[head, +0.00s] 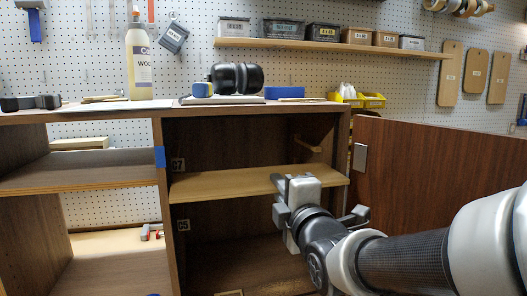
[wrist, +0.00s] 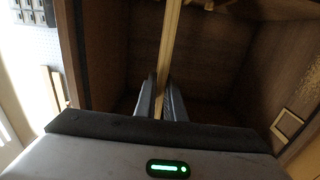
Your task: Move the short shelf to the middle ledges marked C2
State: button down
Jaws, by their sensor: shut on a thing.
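The short shelf (head: 225,183), a pale wooden board, spans the right bay of the cabinet between two small wall labels. It looks about level. My gripper (head: 297,190) is shut on its front edge, right of the middle. In the wrist view the shelf (wrist: 171,45) is a thin pale strip between the two fingers of my gripper (wrist: 162,105). The upper label (head: 178,165) is just above the shelf's left end and the lower label (head: 183,225) is below it; I cannot read them surely. Whether the shelf's ends rest on ledges is hidden.
A pale ledge (head: 308,145) shows higher on the bay's right side. The cabinet door (head: 430,170) stands open at the right. The left bay has its own fixed-looking shelf (head: 80,172). Ear muffs (head: 237,78) and a bottle (head: 139,65) stand on the cabinet top.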

jog(key=shift+f+b, duration=0.45)
jog(key=shift+f, duration=0.05)
jog(key=shift+w, duration=0.15)
jog(key=shift+b+x, duration=0.9)
jog(key=shift+x, duration=2)
jog(key=shift+f, duration=0.1)
jog(key=b+x, duration=0.1)
jog(key=x, duration=0.6)
jog(key=shift+f+b, duration=0.25)
jog(key=shift+b, duration=0.15)
jog(key=shift+a+f+b, duration=0.1)
jog(key=shift+f+b, duration=0.35)
jog(key=shift+f, duration=0.35)
dwell(0.5)
